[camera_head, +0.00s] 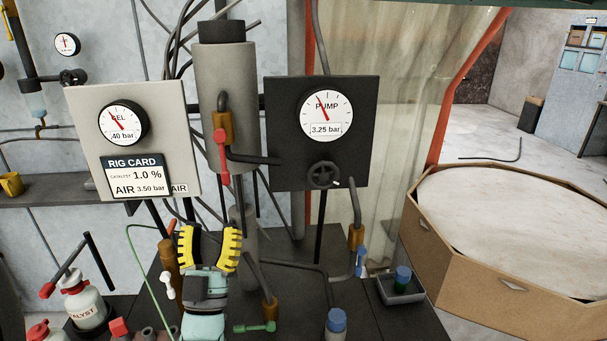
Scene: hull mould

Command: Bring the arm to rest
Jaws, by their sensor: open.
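My gripper (210,247) is in the lower middle of the head view, with two yellow-and-black fingers pointing up and spread apart. It is open and nothing shows between the fingers. It stands in front of the dark bench (305,295), below the light gauge panel (180,100) and the grey column (213,90). My forearm runs down out of the frame below it.
A black panel (285,130) carries the pump gauge (326,115) at 3.25 bar and a handwheel (323,176). A catalyst bottle (83,303) stands at lower left. Valves and pipes crowd around the gripper. A grey tray (401,290) is at right, beside the large brown mould (480,285).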

